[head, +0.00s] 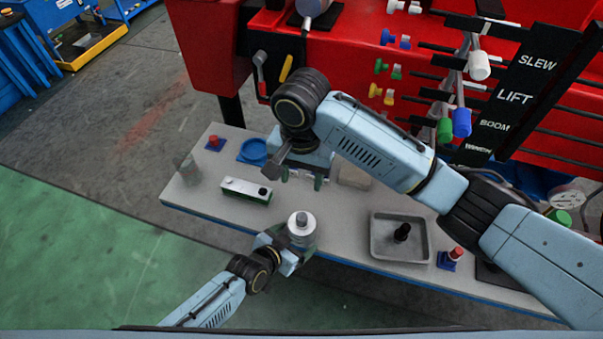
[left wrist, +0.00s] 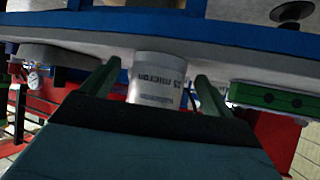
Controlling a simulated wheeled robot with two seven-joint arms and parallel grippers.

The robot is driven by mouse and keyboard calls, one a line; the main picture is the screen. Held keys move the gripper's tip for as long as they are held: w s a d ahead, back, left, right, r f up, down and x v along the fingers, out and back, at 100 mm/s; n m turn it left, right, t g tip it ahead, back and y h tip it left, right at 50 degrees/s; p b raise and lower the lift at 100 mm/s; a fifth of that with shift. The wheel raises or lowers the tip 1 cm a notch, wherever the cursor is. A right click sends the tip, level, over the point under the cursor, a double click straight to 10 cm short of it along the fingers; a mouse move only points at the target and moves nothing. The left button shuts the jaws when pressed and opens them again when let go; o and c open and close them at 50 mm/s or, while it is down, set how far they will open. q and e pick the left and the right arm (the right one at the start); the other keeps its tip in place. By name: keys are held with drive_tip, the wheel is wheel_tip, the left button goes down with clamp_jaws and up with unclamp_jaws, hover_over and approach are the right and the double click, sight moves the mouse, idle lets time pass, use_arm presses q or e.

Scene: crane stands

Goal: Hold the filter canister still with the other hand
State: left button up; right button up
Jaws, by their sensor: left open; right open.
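The filter canister (head: 302,230), a pale grey cylinder with a dark-centred top, stands upright near the front edge of the bench (head: 345,228). In the left wrist view the canister (left wrist: 158,78) shows its "micron" label upside down, between the two fingers. My left gripper (head: 294,244) is open around the canister's near side, with a gap visible on both sides in the wrist view. My right gripper (head: 303,176) is open and empty over the back of the bench, behind the canister. Its fingers point down; the arm partly hides them.
A grey tray (head: 376,254) holding a dark part stands to the right. A white and green block (head: 246,190) lies left of the canister. A blue round dish (head: 253,152) and a red-knobbed part (head: 456,254) are on the bench. The red crane panel (head: 370,60) rises behind.

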use_arm(q)
drive_tip(key=shift+s+a, duration=0.1)
drive_tip(key=v, duration=1.1)
drive_tip(key=shift+s+a+r, duration=0.2)
drive_tip(key=shift+r, duration=0.15)
